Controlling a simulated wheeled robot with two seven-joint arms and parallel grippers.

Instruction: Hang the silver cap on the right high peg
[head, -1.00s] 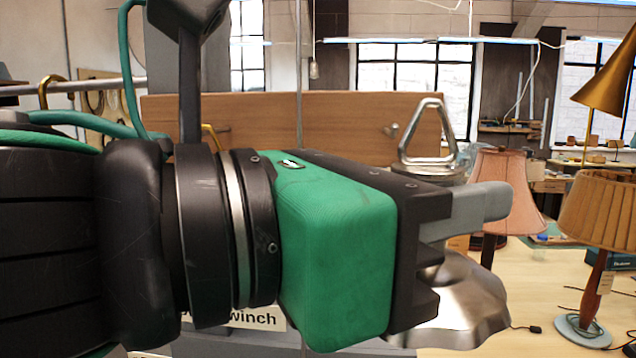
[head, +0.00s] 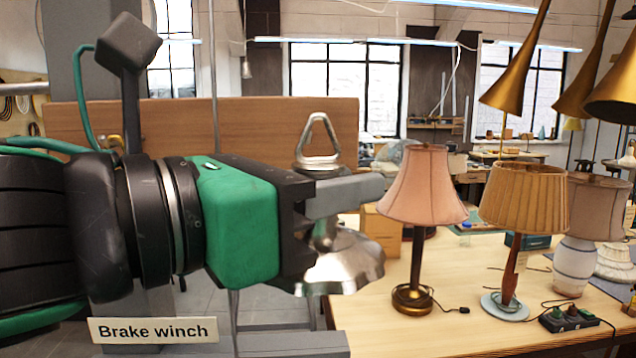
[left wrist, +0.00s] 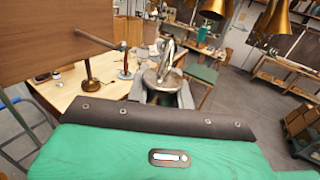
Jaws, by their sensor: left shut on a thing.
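The silver cap (head: 345,265) has a flared skirt below and a triangular loop on top. My left gripper (head: 345,196) is shut on its neck and holds it roughly upright in the air. In the left wrist view the cap (left wrist: 163,78) sits between the two grey fingers of the left gripper (left wrist: 162,97). The wooden board (head: 180,125) stands behind the arm in the head view. In the left wrist view a peg (left wrist: 98,41) juts from the board (left wrist: 45,40), left of the cap's loop and apart from it. My right gripper is not in view.
A table (head: 400,330) carries a pink-shaded lamp (head: 424,190), a tan pleated lamp (head: 522,195) and a cardboard box (head: 382,232) to the right of the cap. Brass shades (head: 515,75) hang at upper right. A "Brake winch" sign (head: 153,331) is below the arm.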

